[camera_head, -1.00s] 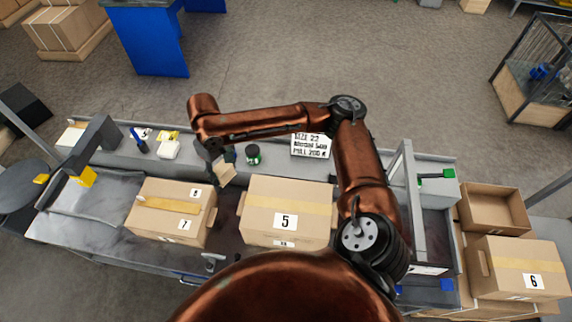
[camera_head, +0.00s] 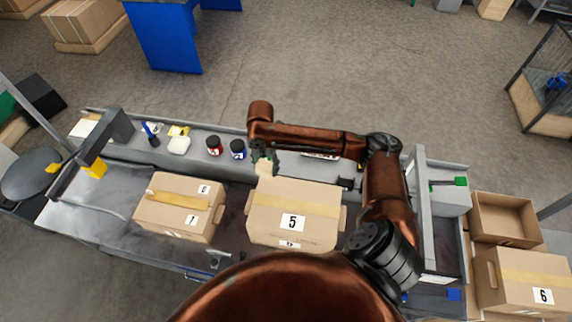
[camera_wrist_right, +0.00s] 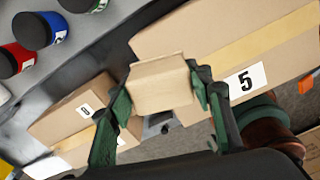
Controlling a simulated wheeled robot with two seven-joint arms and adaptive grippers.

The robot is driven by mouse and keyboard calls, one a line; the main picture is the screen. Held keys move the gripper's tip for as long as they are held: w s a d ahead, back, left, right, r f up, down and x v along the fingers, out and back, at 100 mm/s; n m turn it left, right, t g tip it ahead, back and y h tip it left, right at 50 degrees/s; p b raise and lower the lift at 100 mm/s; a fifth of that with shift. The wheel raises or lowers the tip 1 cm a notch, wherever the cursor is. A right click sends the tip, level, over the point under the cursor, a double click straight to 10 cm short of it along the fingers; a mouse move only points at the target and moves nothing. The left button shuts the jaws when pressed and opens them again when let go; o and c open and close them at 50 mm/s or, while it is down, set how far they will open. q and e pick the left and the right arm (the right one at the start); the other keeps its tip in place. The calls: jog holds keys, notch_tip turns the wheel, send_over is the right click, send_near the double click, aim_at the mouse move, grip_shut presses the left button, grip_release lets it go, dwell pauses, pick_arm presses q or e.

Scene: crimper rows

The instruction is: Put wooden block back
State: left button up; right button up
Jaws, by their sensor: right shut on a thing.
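The wooden block (camera_wrist_right: 160,86) is pale tan and sits between the green fingers of my right gripper (camera_wrist_right: 158,92) in the right wrist view. The gripper is shut on it. In the head view the block (camera_head: 264,168) shows small under my right gripper (camera_head: 262,161), at the back left corner of the carton marked 5 (camera_head: 300,204). In the wrist view the block overlaps that carton; I cannot tell whether they touch. My left gripper is not in view.
Jars with red (camera_head: 214,146) and blue (camera_head: 238,149) bands stand on the back ledge beside the gripper. An empty open carton (camera_head: 504,218) and the carton marked 6 (camera_head: 520,280) are at the right.

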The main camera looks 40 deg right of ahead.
jog(key=d+n, duration=0.1)
jog(key=d+f+n, duration=0.1)
jog(key=shift+s+f+n, duration=0.25)
jog(key=shift+s+n, duration=0.05)
jog(key=w+d+f, duration=0.2)
jog(key=d+f, duration=0.1)
jog(key=w+d+f+b, duration=0.1)
jog(key=w+d+f, duration=0.1)
jog(key=d, duration=0.2)
jog(key=w+d+f, duration=0.2)
jog(key=d+f, duration=0.1)
jog(key=d, duration=0.1)
jog(key=shift+d+f, duration=0.15)
jog(key=shift+f, duration=0.15)
jog(key=shift+w+d+f+b, duration=0.3)
jog(key=shift+d+f, duration=0.2)
jog(key=shift+f, duration=0.15)
jog(key=shift+d+f, duration=0.1)
jog(key=shift+f, duration=1.5)
jog(key=shift+f, duration=0.1)
jog(key=o, duration=1)
jog(key=shift+o, duration=0.6)
